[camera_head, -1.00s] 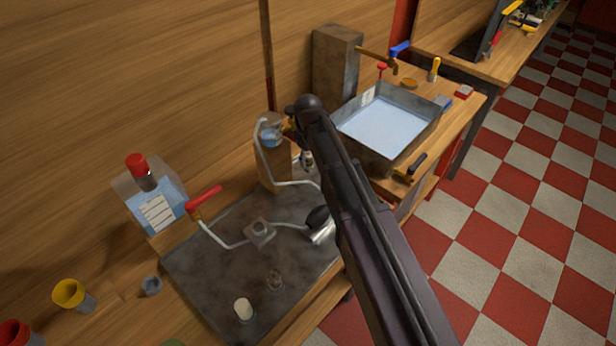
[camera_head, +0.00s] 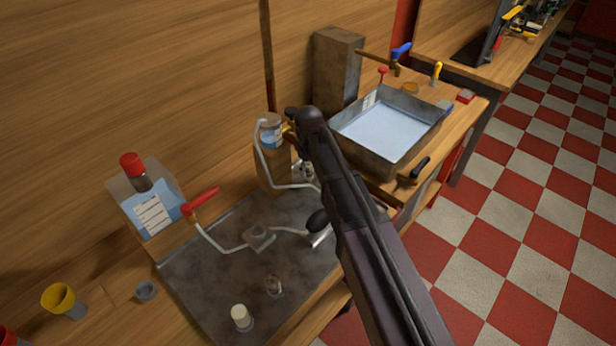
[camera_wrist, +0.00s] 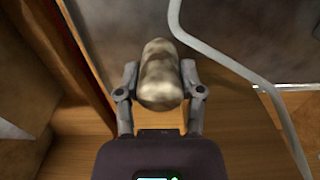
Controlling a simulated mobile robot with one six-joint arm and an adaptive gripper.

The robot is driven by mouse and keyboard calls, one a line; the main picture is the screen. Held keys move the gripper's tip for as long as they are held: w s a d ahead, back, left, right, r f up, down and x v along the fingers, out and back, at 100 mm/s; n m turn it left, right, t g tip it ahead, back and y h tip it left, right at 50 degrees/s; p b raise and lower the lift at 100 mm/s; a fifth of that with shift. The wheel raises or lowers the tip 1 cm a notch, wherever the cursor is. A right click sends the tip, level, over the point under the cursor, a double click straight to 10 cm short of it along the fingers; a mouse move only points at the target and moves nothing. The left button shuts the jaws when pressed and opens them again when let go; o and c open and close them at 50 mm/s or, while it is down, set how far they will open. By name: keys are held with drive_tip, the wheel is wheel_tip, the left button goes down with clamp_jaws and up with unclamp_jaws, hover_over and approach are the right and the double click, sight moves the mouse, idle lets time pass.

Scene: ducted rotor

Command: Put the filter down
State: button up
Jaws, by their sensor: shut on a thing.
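The thing I take for the filter (camera_wrist: 160,75), a mottled beige, rounded cylinder, is between the two grey fingers of my gripper (camera_wrist: 160,84) in the wrist view. The gripper is shut on it, one finger touching each side. A dark grey metal plate shows beyond it and bare wood below it. I cannot tell from this view whether the filter touches a surface. In the head view my arm hides the gripper and the filter. The dark metal plate (camera_head: 210,285) lies on the bench there.
A water-filled tray (camera_head: 410,160) stands right. A blue-liquid container (camera_head: 152,214) stands left. The plate's middle left is clear.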

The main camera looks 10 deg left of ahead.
drive_tip(key=shift+f+b, duration=1.05)
drive_tip(key=shift+f, duration=0.3)
drive_tip(key=shift+f, duration=0.1)
drive_tip(key=o, duration=1.1)
drive_tip(key=shift+r, duration=0.2)
wheel_tip(320, 180, up, 12)
drive_tip(key=p, duration=1.2)
